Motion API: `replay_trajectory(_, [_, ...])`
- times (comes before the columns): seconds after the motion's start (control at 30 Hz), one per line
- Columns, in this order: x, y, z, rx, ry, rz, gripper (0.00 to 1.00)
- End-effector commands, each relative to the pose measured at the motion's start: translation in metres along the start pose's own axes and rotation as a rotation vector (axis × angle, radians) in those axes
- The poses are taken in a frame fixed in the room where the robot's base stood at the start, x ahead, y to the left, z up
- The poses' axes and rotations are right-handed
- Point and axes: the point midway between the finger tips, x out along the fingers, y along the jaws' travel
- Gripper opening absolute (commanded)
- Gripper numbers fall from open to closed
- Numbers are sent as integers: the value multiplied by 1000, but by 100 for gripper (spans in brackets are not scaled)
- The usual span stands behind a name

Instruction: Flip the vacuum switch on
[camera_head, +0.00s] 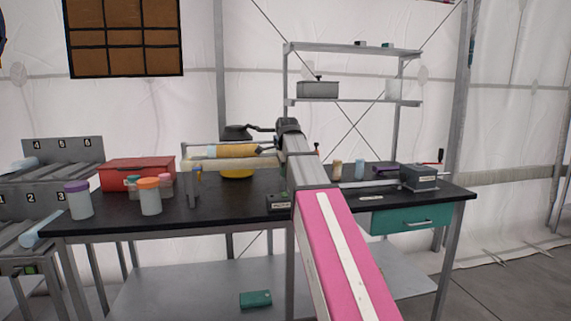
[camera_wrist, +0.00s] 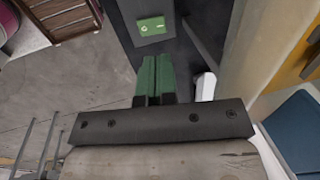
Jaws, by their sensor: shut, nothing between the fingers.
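My gripper (camera_wrist: 157,60) shows in the wrist view with its two green fingers together, shut and empty. In the head view, a small dark box (camera_head: 279,202) with a pale label sits at the bench's front edge, just left of my pink arm. Its label is too small to read, and I cannot tell if a switch is on it. I cannot make out my fingertips clearly in the head view.
The black-topped bench (camera_head: 120,222) carries a red toolbox (camera_head: 137,175), several lidded jars, a frame with a yellow roll (camera_head: 232,151), and a grey device (camera_head: 419,178) at right. A teal drawer (camera_head: 410,219) is under the right side. Shelves (camera_head: 350,103) stand behind.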

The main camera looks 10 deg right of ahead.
Motion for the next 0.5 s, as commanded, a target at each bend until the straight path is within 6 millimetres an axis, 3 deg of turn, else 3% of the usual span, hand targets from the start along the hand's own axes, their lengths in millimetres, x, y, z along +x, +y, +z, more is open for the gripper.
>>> replay_trajectory(0.2, [38,1,0,0,0,3,0])
replay_trajectory(0.5, [66,0,0,0,0,1,0])
